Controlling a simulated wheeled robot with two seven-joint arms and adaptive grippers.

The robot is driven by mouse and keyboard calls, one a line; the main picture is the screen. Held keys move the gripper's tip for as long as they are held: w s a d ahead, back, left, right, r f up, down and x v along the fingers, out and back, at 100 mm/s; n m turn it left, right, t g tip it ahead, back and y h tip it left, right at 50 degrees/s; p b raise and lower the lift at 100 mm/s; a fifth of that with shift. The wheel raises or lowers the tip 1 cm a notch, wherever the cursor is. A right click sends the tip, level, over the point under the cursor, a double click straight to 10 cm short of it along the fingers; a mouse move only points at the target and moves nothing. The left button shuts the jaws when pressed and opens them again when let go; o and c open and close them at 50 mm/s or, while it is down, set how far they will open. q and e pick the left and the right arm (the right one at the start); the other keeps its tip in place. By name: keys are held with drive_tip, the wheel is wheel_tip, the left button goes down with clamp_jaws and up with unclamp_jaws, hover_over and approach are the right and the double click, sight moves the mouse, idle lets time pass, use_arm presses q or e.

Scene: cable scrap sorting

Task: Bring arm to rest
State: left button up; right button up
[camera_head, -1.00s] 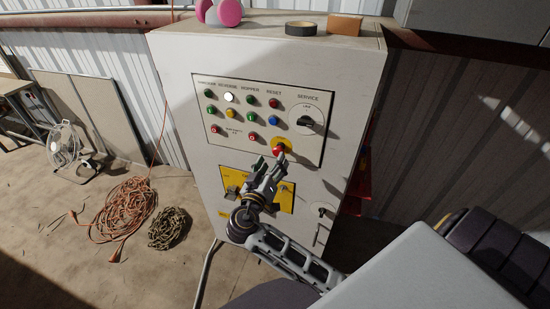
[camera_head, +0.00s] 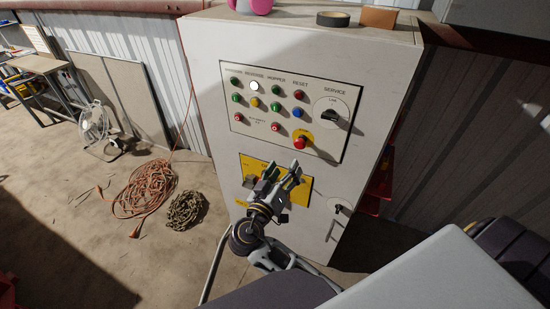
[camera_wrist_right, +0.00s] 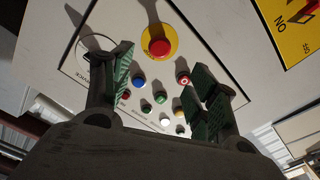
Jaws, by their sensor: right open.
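My right gripper (camera_head: 280,178) is open and empty in front of the control cabinet (camera_head: 203,85), over its yellow lower plate (camera_head: 252,166) in the head view. In the right wrist view the two fingers of my right gripper (camera_wrist_right: 160,90) stand wide apart with nothing between them. Beyond them are the button panel (camera_wrist_right: 205,60) and a red mushroom button (camera_wrist_right: 159,47) on a yellow disc. In the head view the red mushroom button (camera_head: 300,142) shows just above the fingertips, apart from them as far as I can see. My left gripper is not in view.
An orange cable coil (camera_head: 147,190) and a dark chain pile (camera_head: 185,210) lie on the floor at left. A fan (camera_head: 93,122) stands behind them. A tape roll (camera_head: 332,19) and an orange-brown block (camera_head: 379,17) sit on the cabinet. Open floor lies front left.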

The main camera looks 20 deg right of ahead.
drive_tip(key=shift+f, duration=0.1)
drive_tip(key=s+d+f+n+g+y, duration=0.1)
drive_tip(key=s+d+f+g+y, duration=0.15)
drive_tip(key=f, duration=0.35)
drive_tip(key=s+d+f+n+g+y, duration=0.1)
drive_tip(key=s+f+g+y, duration=0.15)
drive_tip(key=f, duration=0.25)
drive_tip(key=shift+s+a+f+n+g+y, duration=1.5)
drive_tip(key=shift+s+a+f+n+y, duration=1.1)
drive_tip(key=shift+s+y, duration=2)
drive_tip(key=s+f+g, duration=0.1)
drive_tip(key=s+f, duration=0.2)
drive_tip(key=f, duration=3.1)
drive_tip(key=s+d+f, duration=0.2)
drive_tip(key=s+f, duration=0.7)
drive_tip(key=s, duration=0.2)
drive_tip(key=s+d+f+g, duration=0.1)
drive_tip(key=s+d+f, duration=0.1)
drive_tip(key=s+f, duration=0.8)
drive_tip(key=shift+s+d+f+g, duration=0.2)
drive_tip(key=shift+s+g, duration=0.1)
drive_tip(key=shift+s, duration=0.25)
